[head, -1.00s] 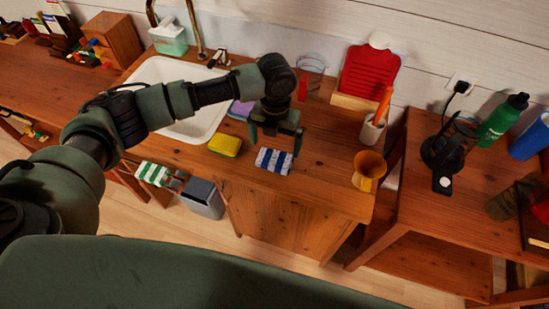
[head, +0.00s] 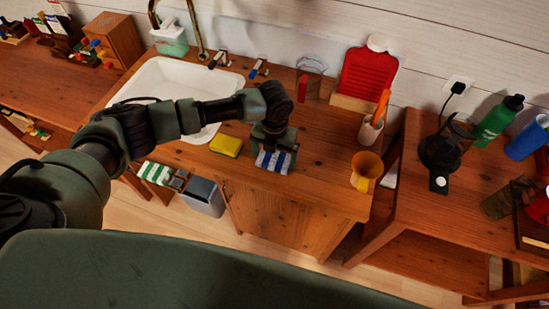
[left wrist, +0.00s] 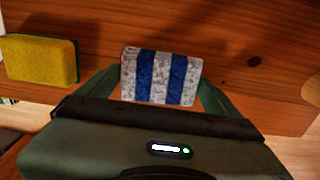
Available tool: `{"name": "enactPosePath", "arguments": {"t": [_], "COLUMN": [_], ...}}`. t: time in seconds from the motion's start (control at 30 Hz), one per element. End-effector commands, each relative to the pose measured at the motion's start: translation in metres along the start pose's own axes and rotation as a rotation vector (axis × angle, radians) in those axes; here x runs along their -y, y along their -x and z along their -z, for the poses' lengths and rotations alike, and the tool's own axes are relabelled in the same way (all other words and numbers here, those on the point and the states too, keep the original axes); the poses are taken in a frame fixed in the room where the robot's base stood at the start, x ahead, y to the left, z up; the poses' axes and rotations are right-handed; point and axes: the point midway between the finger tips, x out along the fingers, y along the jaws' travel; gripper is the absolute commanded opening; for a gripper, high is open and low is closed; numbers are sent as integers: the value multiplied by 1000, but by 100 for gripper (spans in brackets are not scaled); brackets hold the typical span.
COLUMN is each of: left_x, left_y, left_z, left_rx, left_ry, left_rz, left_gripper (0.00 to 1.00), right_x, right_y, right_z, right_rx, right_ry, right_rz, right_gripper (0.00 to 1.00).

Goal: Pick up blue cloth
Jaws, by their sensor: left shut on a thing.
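The blue cloth (head: 272,162) is a folded block with blue and white stripes. It lies on the wooden counter near its front edge. My left gripper (head: 271,150) has come down over it and is shut on it. In the left wrist view the cloth (left wrist: 160,77) sits between the two green fingers (left wrist: 160,90), one at each side. Its far part shows, while its near part is hidden by the gripper body. I cannot tell whether it is lifted off the wood. My right gripper is not in view.
A yellow sponge (head: 226,145) lies just left of the cloth, with the white sink (head: 165,80) behind it. An orange cup (head: 366,168) stands to the right near the edge. A green-striped cloth (head: 155,173) hangs at the counter front. Wood between cloth and cup is clear.

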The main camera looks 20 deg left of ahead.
Motion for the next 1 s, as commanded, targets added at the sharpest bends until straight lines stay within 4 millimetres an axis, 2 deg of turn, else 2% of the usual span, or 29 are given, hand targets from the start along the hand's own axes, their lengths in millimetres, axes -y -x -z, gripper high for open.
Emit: {"name": "enactPosePath", "arguments": {"t": [0.27, 0.43, 0.57, 0.8, 1.0], "left_x": [0, 0, 0, 0, 0], "left_y": [9, 32, 65, 135, 177], "left_z": [-1, -1, -2, -2, -1], "left_rx": [2, 5, 7, 7, 4], "left_ry": [0, -2, -2, -1, -1], "left_rz": [1, 1, 1, 2, 1], "left_gripper": [55, 55, 55, 55, 55], "right_x": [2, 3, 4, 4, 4], "right_y": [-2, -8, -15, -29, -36], "right_z": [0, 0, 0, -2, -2], "right_rx": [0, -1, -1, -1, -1], "right_ry": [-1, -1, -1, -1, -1], "right_rz": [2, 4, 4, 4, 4], "right_gripper": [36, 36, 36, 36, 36]}}
